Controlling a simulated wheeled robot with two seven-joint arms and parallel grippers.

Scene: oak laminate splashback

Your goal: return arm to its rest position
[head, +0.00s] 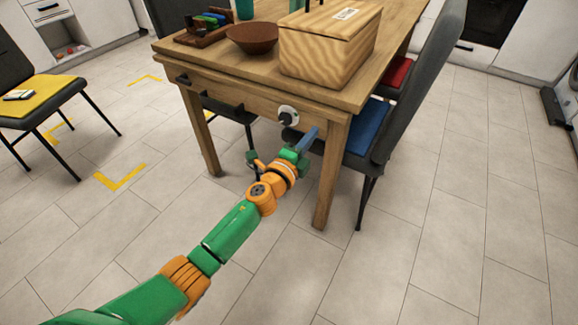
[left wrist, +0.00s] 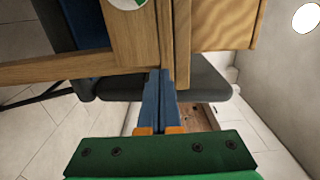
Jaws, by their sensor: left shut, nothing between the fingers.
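My left arm (head: 228,232), green and orange, reaches from the lower left corner of the head view towards the near side of the wooden table (head: 255,94). My left gripper (head: 312,131) is at the table's front, below the tabletop edge and near the right front leg. Its blue fingers are shut with nothing between them; they also show together in the left wrist view (left wrist: 164,85), overlapping the table's wood in the picture. I cannot tell whether they touch it. My right gripper is in neither view.
A wooden box (head: 328,50) and a brown bowl (head: 252,38) stand on top. A blue-seated chair (head: 366,130) is close right. Floor at left front is clear.

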